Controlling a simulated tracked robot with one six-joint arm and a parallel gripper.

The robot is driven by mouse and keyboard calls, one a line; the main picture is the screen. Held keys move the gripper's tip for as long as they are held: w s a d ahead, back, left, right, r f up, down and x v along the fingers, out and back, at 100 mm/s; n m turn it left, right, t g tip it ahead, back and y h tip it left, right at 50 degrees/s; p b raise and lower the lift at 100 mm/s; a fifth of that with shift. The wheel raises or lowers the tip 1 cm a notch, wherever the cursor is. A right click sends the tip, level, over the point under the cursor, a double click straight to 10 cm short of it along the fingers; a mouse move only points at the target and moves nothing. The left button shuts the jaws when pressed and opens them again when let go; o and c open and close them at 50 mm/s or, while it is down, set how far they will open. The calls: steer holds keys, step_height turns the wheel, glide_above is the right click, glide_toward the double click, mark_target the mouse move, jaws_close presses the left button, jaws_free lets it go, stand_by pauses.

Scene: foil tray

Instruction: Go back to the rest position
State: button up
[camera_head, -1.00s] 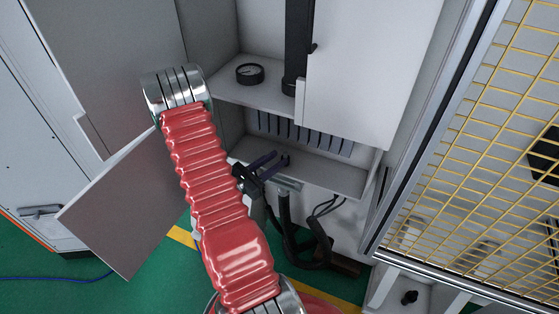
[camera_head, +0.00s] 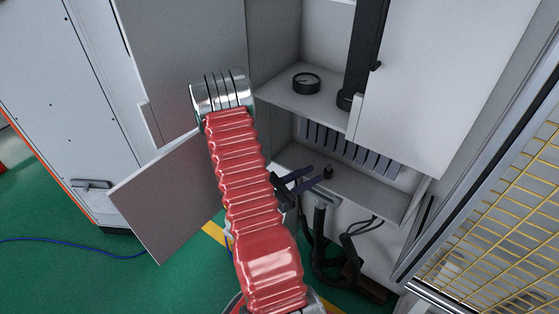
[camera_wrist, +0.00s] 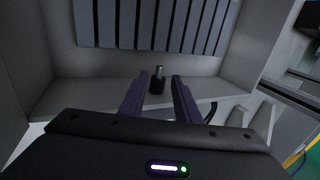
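My gripper (camera_head: 314,173) is at the front of the lower cabinet compartment, partly hidden behind my red-sleeved arm. Its two dark fingers are apart with nothing between them, so it is open. In the wrist view my gripper (camera_wrist: 158,98) points into the compartment. A small black knob-like part with a metallic top (camera_wrist: 158,74) stands upright just beyond the fingertips, in line with the gap.
The grey cabinet shelf (camera_head: 284,92) holds a round black gauge (camera_head: 306,83). A white door panel (camera_head: 440,90) hangs at right, and an open grey flap (camera_head: 165,200) is at left. Black hoses (camera_head: 322,245) hang below. Yellow mesh fencing (camera_head: 490,200) stands far right.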

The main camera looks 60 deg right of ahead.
stand_by(0.3)
steer(key=s+a+m+g+y, duration=0.2)
steer(key=s+a+m+y, duration=0.15)
steer(key=a, duration=0.25)
steer(key=s+a+m+g+y, duration=0.1)
steer(key=s+a+m+y, duration=0.2)
steer(key=a+m+y, duration=0.25)
steer(key=w+a+r+m+t+y, duration=0.25)
steer(key=w+a+r, duration=0.2)
steer(key=a, duration=0.35)
steer(key=w+a+r+m+t+y, duration=0.1)
steer(key=w+a+r+t, duration=0.25)
steer(key=w+a, duration=0.3)
steer(key=w+a+r+m+t+y, duration=0.2)
steer(key=w+a+r+t, duration=0.15)
steer(key=a, duration=0.45)
steer(key=w+a+r+n+t+y, duration=0.1)
steer(key=w+a+r+n+t, duration=0.1)
steer(key=a+r+t, duration=0.5)
steer(key=a+r, duration=0.5)
steer(key=r, duration=0.1)
steer(key=shift+w+a+r, duration=0.2)
steer(key=shift+a+r, duration=0.05)
steer(key=shift+a, duration=0.1)
